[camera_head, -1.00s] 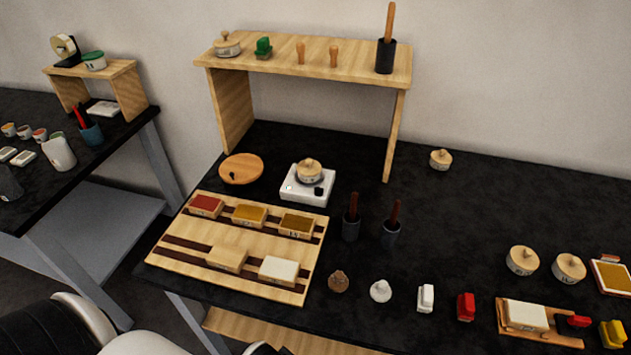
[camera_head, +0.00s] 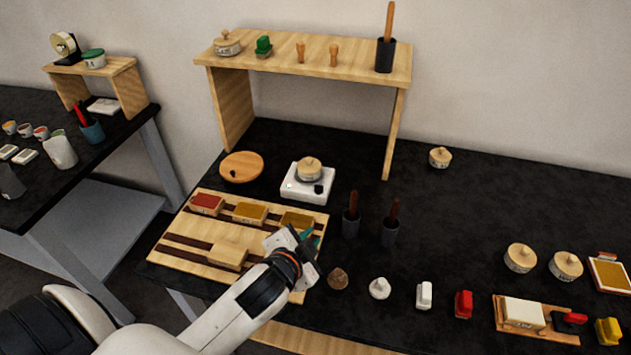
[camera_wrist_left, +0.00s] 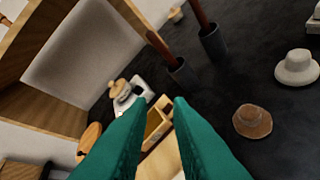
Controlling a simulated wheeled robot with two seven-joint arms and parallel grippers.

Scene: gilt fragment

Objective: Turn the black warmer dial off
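The white warmer (camera_head: 292,194) stands on the black table below the wooden shelf. In the left wrist view the pot (camera_wrist_left: 120,89) and part of the warmer (camera_wrist_left: 143,87) show beyond the fingers; the dial is not clear there. My left gripper (camera_head: 308,235) is over the right side of the wooden board, in front of the warmer and apart from it. Its teal fingers (camera_wrist_left: 154,110) are open with nothing between them. My right gripper is not in view.
The wooden board (camera_head: 185,246) carries several colored blocks. Two dark holders with brown handles (camera_head: 351,224) (camera_head: 390,232) stand right of the warmer. A round wooden disc (camera_head: 241,167) lies left of it. The shelf (camera_head: 230,110) rises behind. The table's right middle is clear.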

